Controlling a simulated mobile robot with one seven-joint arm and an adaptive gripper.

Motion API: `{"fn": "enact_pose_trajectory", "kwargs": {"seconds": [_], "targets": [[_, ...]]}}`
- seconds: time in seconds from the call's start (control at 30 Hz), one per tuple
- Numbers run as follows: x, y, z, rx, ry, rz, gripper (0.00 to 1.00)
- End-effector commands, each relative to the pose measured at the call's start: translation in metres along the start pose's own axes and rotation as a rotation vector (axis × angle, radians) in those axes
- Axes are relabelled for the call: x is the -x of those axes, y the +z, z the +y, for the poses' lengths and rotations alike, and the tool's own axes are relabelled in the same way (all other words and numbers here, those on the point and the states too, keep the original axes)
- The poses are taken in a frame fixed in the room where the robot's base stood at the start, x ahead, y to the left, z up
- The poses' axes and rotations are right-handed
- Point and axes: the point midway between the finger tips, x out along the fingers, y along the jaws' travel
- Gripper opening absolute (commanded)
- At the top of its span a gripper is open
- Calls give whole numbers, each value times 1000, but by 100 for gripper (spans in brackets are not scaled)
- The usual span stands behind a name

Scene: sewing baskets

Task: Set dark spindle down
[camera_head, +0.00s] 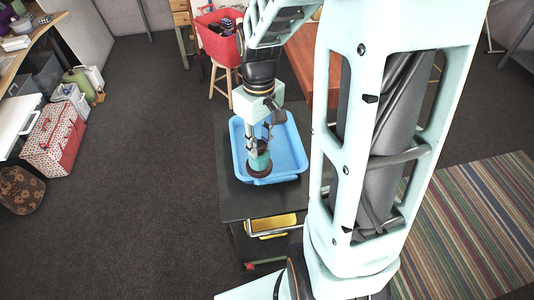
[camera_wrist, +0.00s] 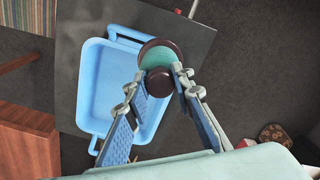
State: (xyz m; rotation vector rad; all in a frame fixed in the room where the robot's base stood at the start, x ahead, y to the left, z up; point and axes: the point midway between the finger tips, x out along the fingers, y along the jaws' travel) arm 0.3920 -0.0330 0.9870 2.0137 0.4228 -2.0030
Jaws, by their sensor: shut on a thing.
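The dark spindle is a spool with dark brown ends and teal thread (camera_head: 260,163). In the wrist view the spindle (camera_wrist: 158,57) sits between my fingertips, one dark end towards the camera. My gripper (camera_head: 258,143) points down and is shut on it; it also shows in the wrist view (camera_wrist: 158,80). In the head view the spindle overlaps the near left part of the blue tray (camera_head: 292,160). In the wrist view it overlaps the rim of the tray (camera_wrist: 92,88). I cannot tell whether it touches the tray.
The tray rests on a dark cart top (camera_head: 235,203), bare at the front and left. A yellow bin (camera_head: 272,226) sits below. A red basket (camera_head: 217,40) stands on a stool behind. Boxes (camera_head: 52,140) lie at the left wall; carpet between is clear.

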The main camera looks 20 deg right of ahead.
Motion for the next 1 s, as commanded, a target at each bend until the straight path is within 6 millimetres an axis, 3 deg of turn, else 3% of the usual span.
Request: {"fn": "enact_pose_trajectory", "kwargs": {"seconds": [0.2, 0.33, 0.87, 1.0], "targets": [[-3, 28, 1, 153, 12, -6, 0], [-5, 29, 4, 186, 12, -10, 0], [-43, -32, 67, 186, 11, -11, 0], [-66, -43, 80, 186, 11, -11, 0]]}}
